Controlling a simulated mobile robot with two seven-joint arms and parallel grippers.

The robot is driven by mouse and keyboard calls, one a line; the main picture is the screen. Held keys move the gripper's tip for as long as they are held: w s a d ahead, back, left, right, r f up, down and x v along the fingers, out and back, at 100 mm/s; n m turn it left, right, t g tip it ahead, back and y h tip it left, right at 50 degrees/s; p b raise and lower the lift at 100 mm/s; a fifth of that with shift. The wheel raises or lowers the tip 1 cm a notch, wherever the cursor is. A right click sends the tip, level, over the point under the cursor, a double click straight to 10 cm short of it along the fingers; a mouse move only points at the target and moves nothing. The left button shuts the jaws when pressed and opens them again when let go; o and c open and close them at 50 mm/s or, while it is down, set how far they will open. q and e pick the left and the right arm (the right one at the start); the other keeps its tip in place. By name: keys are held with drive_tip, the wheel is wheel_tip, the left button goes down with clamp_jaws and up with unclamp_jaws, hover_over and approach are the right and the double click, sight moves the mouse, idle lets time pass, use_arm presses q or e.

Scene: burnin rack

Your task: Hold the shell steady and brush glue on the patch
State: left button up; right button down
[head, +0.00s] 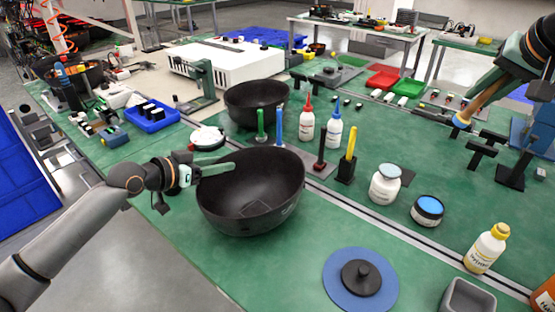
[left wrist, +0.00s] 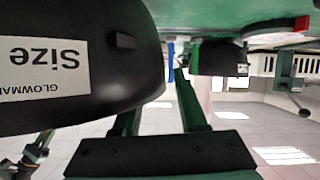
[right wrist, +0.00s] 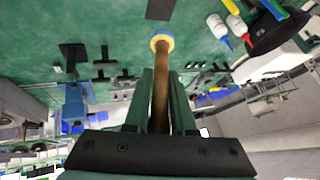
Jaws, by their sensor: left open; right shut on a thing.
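The shell, a black bowl (head: 222,207), stands open side up on the green bench. A faint square patch (head: 254,210) shows low on its inner wall. My left gripper (head: 228,168) is open at the shell's left rim. In the left wrist view the shell's labelled outer wall (left wrist: 110,70) is close by the open fingers (left wrist: 160,100); I cannot tell whether the rim lies between them. My right gripper (right wrist: 160,85) is shut on the wooden handle of a brush (head: 484,98), raised over the bench's right side, far from the shell. The brush's blue and yellow end (right wrist: 162,40) points away from the fingers.
A second black bowl (head: 256,103) stands behind the shell. Upright coloured tools, a white jar (head: 385,185), a blue-topped jar (head: 428,209) and a yellow-capped bottle (head: 487,248) stand to the right. A blue disc (head: 338,286) lies in front. Black stands (head: 482,152) are below the brush.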

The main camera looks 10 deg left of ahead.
use_arm(q)
drive_tip(key=shift+c, duration=0.3)
clamp_jaws()
drive_tip(key=shift+f, duration=0.15)
idle(2.0)
